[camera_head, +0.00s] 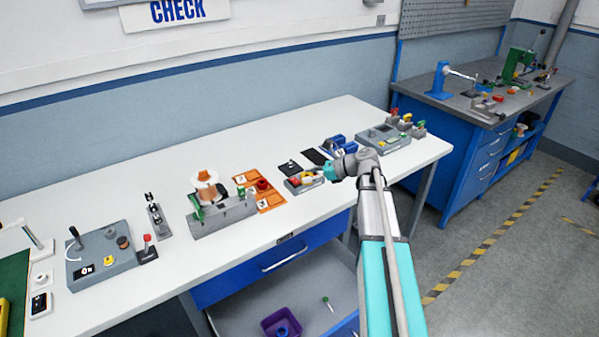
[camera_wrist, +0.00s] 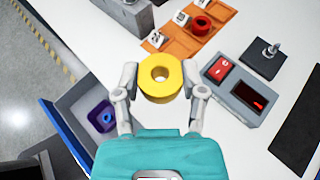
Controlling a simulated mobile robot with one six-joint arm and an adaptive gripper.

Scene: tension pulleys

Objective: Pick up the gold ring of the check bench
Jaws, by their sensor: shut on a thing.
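The gold ring (camera_wrist: 161,78) is a thick yellow ring with a round hole. In the wrist view it sits between the two fingers of my gripper (camera_wrist: 160,92), which is shut on it. The white bench top shows beneath the ring; its exact height above the bench is hard to tell. In the head view my gripper (camera_head: 328,172) is over the white check bench (camera_head: 300,140), close to a small grey box, and the ring shows there as a small yellow patch (camera_head: 318,171).
An orange mat (camera_wrist: 180,42) with a red ring (camera_wrist: 201,25) lies beyond the gripper. A grey box with a red switch and dark display (camera_wrist: 236,90) is to the right. An open drawer (camera_wrist: 85,120) with a purple bin (camera_wrist: 101,116) is at left.

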